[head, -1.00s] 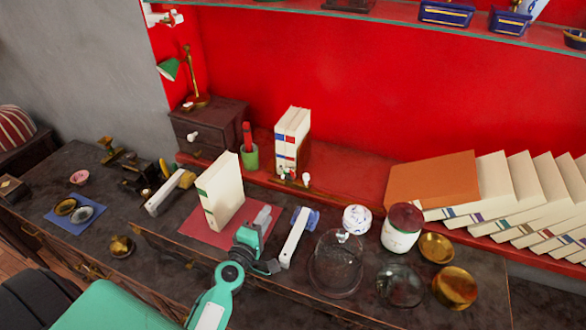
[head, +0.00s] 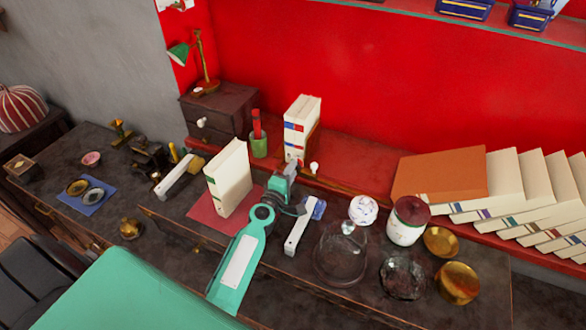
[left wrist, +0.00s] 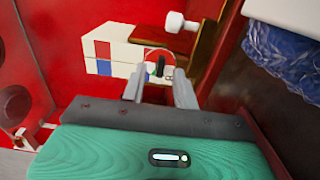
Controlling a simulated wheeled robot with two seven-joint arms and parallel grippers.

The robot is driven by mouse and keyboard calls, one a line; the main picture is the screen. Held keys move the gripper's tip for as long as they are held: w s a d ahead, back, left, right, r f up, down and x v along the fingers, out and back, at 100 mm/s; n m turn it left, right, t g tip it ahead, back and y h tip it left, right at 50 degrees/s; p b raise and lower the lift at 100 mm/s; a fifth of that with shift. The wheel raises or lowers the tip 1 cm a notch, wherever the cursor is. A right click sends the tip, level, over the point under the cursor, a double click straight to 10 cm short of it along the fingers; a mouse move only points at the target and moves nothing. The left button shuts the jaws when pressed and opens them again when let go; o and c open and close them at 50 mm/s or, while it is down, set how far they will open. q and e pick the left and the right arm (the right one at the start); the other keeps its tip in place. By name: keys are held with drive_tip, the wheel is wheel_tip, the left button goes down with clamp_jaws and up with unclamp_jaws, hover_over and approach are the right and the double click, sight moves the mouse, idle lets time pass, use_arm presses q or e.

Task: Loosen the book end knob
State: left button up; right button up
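The wooden book end (head: 313,143) stands on the red ledge against cream books (head: 302,110). A white knob (head: 314,168) shows at its front right; it also appears in the left wrist view (left wrist: 176,22), beyond my fingers. My left gripper (head: 291,168) is at the front of the book end, left of this knob, and hides the second knob in the head view. In the left wrist view its two fingers (left wrist: 160,86) are apart. A small dark and red shape (left wrist: 160,65) shows between them; I cannot tell whether it is a knob. My right gripper is out of view.
A white book (head: 228,178) stands on a red mat left of my arm. A green pen cup (head: 259,146) and a drawer box (head: 220,112) are left of the book end.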

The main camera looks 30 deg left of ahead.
use_arm(q)
drive_tip(key=shift+w, duration=0.7)
clamp_jaws()
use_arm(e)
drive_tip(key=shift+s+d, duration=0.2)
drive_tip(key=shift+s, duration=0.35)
